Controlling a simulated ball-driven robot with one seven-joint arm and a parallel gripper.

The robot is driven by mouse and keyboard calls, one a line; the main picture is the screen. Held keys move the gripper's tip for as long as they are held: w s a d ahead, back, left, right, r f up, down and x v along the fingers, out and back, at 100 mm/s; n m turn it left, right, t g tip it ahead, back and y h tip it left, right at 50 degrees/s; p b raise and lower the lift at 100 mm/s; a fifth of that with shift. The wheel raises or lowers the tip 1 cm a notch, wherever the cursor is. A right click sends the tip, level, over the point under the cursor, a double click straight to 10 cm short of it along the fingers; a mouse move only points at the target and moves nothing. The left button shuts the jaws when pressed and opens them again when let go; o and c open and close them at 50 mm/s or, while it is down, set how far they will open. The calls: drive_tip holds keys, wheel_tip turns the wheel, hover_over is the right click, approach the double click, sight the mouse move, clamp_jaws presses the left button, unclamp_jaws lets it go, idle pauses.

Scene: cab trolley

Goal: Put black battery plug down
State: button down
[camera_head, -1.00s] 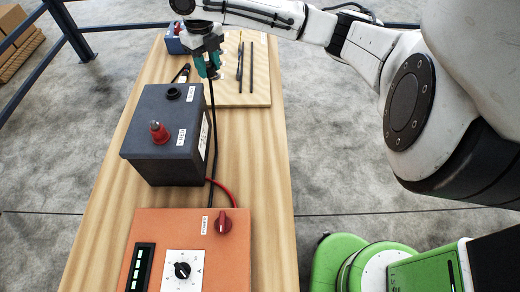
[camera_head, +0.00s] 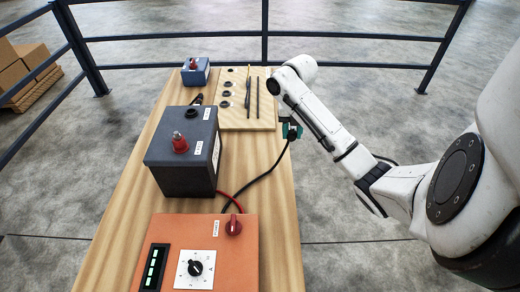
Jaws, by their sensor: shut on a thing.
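My gripper (camera_head: 291,131), with teal fingers, is low at the right edge of the wooden table, beside the front right corner of the pale board. It is shut on the black battery plug, which is mostly hidden between the fingers. The plug's black cable (camera_head: 262,178) runs from there down to the orange box (camera_head: 240,262). I cannot tell whether the plug touches the table. The dark grey battery (camera_head: 180,178) stands left of the gripper. A red plug (camera_head: 180,144) sits on its near terminal, and its black terminal (camera_head: 194,113) is bare.
The pale board (camera_head: 264,122) holds dark rods, a pencil and several dark round pieces. A small blue battery (camera_head: 195,76) stands at the back left. A dark tool (camera_head: 197,99) lies behind the grey battery. The table (camera_head: 272,215) is clear at the front right.

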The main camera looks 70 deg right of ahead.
drive_tip(key=w+f+b, duration=0.2)
drive_tip(key=w, duration=0.1)
drive_tip(key=w+f+b, duration=0.2)
drive_tip(key=w+f, duration=0.1)
drive_tip(key=w, duration=0.1)
drive_tip(key=w+f+b, duration=0.2)
drive_tip(key=w, duration=0.1)
drive_tip(key=shift+w+d+f, duration=0.2)
drive_tip(key=shift+w+d, duration=0.05)
drive_tip(key=shift+w, duration=0.1)
drive_tip(key=shift+w+f, duration=0.35)
drive_tip(key=shift+f, duration=0.1)
drive_tip(key=shift+w+f+p, duration=0.15)
drive_tip(key=shift+f+p, duration=0.25)
drive_tip(key=shift+f, duration=1.4)
drive_tip(key=shift+f, duration=0.1)
drive_tip(key=c, duration=0.7)
unclamp_jaws()
drive_tip(key=shift+c, duration=0.2)
